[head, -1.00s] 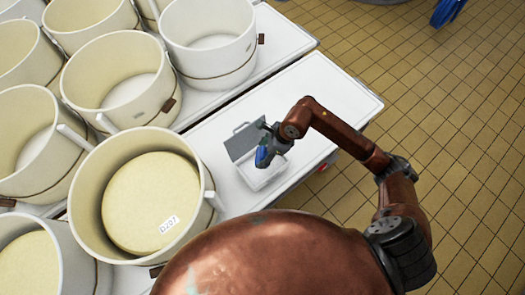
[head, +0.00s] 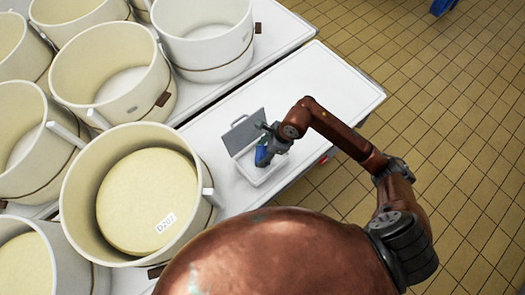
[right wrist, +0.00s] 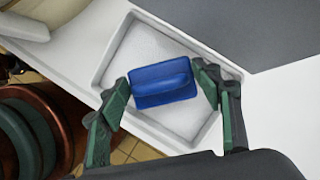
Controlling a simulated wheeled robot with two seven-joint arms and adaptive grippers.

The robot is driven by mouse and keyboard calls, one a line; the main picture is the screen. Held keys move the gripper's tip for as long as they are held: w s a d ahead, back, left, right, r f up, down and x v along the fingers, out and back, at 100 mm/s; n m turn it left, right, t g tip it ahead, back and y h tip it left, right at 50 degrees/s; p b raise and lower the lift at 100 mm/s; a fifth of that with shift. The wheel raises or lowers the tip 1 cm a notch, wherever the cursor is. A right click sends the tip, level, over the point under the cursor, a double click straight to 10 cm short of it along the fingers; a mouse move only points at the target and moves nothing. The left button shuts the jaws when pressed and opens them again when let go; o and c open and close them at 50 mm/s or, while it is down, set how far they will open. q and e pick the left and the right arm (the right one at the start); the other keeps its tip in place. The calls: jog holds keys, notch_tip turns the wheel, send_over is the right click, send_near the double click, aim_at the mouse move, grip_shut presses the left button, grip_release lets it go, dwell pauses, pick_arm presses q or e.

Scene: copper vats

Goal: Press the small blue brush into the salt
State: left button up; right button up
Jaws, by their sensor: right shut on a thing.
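The small blue brush (right wrist: 162,82) is held between the two fingers of my right gripper (right wrist: 166,95), which is shut on it. In the right wrist view the brush is over the white tray of salt (right wrist: 118,48); I cannot tell whether it touches the salt. In the head view the brush (head: 262,155) and my right gripper (head: 270,143) are over the tray (head: 266,180), which stands on a white table. The brush and gripper hide part of the tray. My left gripper is not in view.
A grey lid or board (head: 244,133) stands at the tray's far side. Several white moulds crowd the left, and the nearest holds a cheese wheel (head: 150,200) labelled with a tag. The white table (head: 330,85) is clear to the upper right. Tiled floor lies beyond.

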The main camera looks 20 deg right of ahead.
aim_at(262, 151)
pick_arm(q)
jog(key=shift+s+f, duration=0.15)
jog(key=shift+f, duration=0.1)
pick_arm(e)
jog(key=shift+f, duration=0.5)
dwell(1.4)
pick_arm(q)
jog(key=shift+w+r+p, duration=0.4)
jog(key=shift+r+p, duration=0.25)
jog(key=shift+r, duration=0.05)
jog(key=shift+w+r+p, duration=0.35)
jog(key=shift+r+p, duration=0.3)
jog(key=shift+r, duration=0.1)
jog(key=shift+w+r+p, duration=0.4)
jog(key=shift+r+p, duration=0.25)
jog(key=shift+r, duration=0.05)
pick_arm(e)
jog(key=shift+r, duration=3.55)
